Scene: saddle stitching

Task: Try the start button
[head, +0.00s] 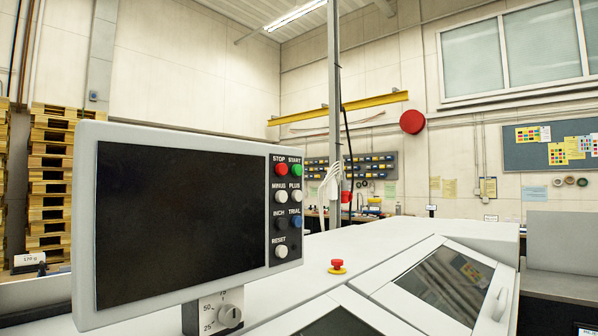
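The green start button (296,170) sits at the top right of the button column on a grey control panel (186,318), under the label START. The red stop button (281,169) is directly to its left. The panel's large screen (180,220) is dark. My gripper is not in view, and nothing covers the start button.
A rotary knob (230,315) is below the panel. A red emergency stop (337,266) on a yellow base stands on the white machine top (400,235). A hatch with a dark window (446,284) is at right. Stacked wooden pallets (50,185) stand behind the panel at left.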

